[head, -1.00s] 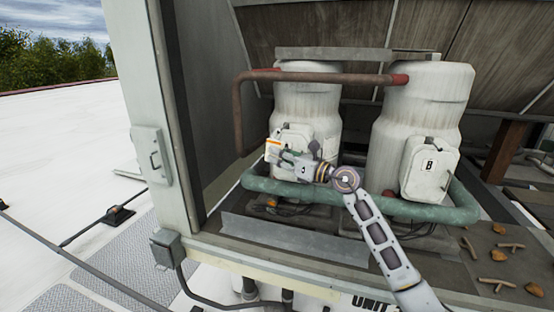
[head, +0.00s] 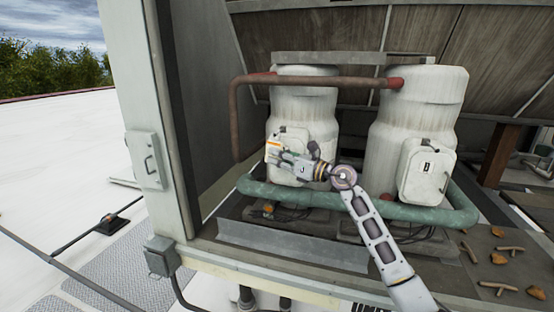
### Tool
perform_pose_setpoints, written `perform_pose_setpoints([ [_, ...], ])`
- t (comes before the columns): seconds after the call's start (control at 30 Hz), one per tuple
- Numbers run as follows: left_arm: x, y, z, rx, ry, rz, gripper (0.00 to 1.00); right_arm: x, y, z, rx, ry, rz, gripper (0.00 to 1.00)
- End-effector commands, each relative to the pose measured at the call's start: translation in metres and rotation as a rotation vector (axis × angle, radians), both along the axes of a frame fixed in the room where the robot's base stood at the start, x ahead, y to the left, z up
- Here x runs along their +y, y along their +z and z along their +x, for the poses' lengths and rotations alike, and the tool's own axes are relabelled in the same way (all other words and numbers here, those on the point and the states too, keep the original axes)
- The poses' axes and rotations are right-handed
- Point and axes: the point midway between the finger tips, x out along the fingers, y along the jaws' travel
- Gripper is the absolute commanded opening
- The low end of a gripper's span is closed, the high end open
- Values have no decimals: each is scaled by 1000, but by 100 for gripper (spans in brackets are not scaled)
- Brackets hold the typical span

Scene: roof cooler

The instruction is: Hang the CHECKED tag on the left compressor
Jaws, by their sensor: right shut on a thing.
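The left compressor (head: 303,105) is a pale, stained upright cylinder with a white box (head: 297,134) on its front. My right gripper (head: 278,155) is at the left side of that box, shut on a small white tag with an orange band (head: 273,145). The tag overlaps the box's left edge in the head view; whether it touches or hangs on anything there I cannot tell. The fingers hide part of the tag, and its lettering is too small to read. The left gripper is not in view.
The right compressor (head: 415,120) stands beside it with its own box (head: 427,172). A green pipe (head: 400,212) runs across the front, and a rusty pipe (head: 310,80) crosses above. A grey cabinet panel (head: 145,100) stands at left. Twigs and leaves (head: 500,260) lie at right.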

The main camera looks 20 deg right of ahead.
Motion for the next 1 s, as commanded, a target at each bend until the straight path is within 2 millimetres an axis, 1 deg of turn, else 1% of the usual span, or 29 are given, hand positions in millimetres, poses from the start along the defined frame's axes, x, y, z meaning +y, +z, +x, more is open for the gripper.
perform_pose_setpoints([
  [0.27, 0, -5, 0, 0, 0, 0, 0, -3, -4, 4, -1, 0, 0, 0],
  [0.93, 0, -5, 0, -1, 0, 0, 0, -3, -4, 5, -1, 0, 0, 0],
  [0.97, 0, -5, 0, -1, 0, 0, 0, -3, -4, 5, -1, 0, 0, 16],
  [1.0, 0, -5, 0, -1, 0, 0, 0, -3, -4, 5, -1, 0, 0, 21],
])
